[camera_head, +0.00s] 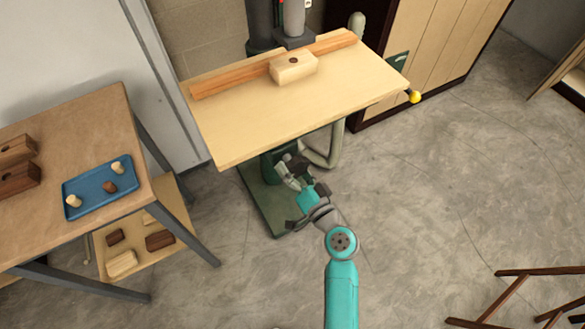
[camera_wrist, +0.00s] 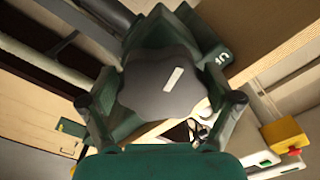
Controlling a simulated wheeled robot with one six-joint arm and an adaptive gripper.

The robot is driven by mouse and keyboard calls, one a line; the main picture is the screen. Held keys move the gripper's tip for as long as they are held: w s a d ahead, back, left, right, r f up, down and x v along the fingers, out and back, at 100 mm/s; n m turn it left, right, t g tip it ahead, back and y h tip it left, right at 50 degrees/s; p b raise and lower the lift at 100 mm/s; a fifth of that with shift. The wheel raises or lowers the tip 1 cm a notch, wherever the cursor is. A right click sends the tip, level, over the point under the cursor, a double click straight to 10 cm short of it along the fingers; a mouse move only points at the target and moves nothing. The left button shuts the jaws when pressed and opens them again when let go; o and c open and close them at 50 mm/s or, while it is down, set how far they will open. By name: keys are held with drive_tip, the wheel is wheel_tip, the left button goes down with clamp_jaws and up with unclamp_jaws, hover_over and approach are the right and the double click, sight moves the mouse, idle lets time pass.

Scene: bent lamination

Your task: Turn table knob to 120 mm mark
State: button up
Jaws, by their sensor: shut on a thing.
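The table knob (camera_wrist: 165,85) is dark grey and lobed, with a white pointer mark on its face, in the middle of the wrist view. My gripper (camera_wrist: 172,98) has its two green fingers closed on either side of it. In the head view my gripper (camera_head: 290,178) is under the front edge of the machine table (camera_head: 240,135), beside the green column. The knob cannot be made out clearly there. A white marking (camera_wrist: 222,57) is on the green housing beside the knob. I cannot make out a millimetre scale or the 120 mm mark.
A wooden fence (camera_head: 230,80) and a pale block (camera_head: 293,68) lie on the machine table. A workbench (camera_head: 60,115) with a blue tray (camera_head: 90,197) stands left. Open floor lies right; a wooden frame (camera_head: 510,290) stands lower right.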

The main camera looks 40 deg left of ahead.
drive_tip(key=o, duration=0.9)
drive_tip(key=shift+w+d+f, duration=0.2)
drive_tip(key=shift+d+f, duration=0.1)
drive_tip(key=shift+f, duration=0.4)
drive_tip(key=shift+c, duration=0.2)
drive_tip(key=shift+d, duration=0.15)
drive_tip(key=v, duration=1.1)
drive_tip(key=shift+s+r, duration=0.35)
drive_tip(key=shift+r, duration=0.15)
drive_tip(key=shift+d, duration=0.1)
